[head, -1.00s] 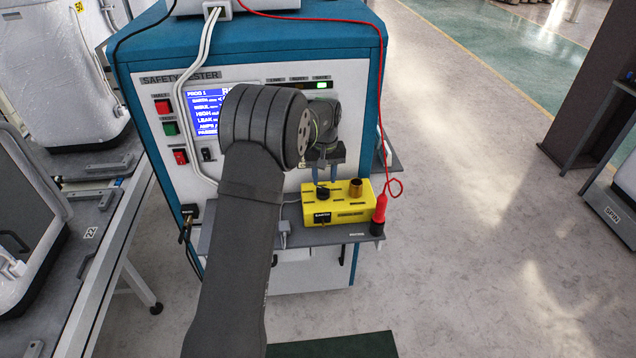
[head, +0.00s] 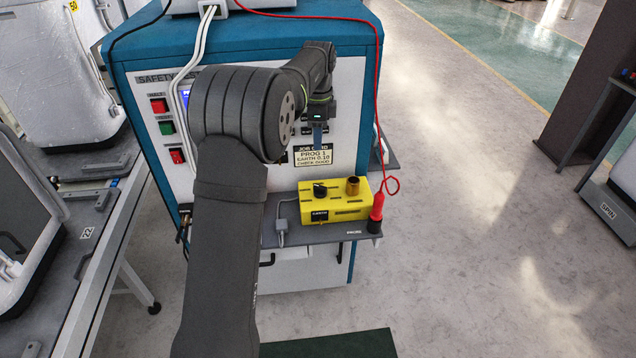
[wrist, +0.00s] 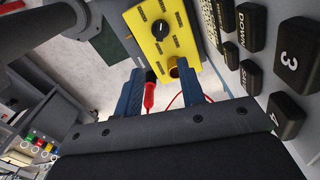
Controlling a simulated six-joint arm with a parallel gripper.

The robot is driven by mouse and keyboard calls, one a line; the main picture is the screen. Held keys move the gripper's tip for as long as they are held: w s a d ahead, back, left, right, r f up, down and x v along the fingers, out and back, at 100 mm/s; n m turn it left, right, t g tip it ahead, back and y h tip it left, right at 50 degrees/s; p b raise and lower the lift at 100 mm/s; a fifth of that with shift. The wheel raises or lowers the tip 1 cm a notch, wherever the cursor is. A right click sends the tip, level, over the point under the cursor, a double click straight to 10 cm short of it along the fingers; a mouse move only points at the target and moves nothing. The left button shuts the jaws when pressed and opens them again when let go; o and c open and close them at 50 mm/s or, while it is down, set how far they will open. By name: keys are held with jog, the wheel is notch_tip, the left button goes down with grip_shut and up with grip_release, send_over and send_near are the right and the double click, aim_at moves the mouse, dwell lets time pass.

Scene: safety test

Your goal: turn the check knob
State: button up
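The yellow box (head: 350,205) sits on the grey shelf of the tester. A black knob (head: 320,189) with a pale pointer mark is on its top left; I take it as the check knob. It also shows in the wrist view (wrist: 144,23). A brass post (head: 353,186) stands to its right on the box. My gripper (head: 317,140) is above and behind the box, by the tester's front panel, clear of the knob. In the wrist view the two blue fingers of my gripper (wrist: 157,72) are apart with nothing held between them.
A red probe (head: 377,206) on a red cable stands at the shelf's right end. A job card (head: 313,156) is on the panel. Large black keys (wrist: 290,65) are close on the right in the wrist view. Red and green buttons (head: 166,127) are at the panel's left.

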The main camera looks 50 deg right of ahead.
send_near(318, 186)
jog(key=shift+m, duration=0.3)
notch_tip(318, 186, down, 8)
jog(key=shift+f, duration=0.2)
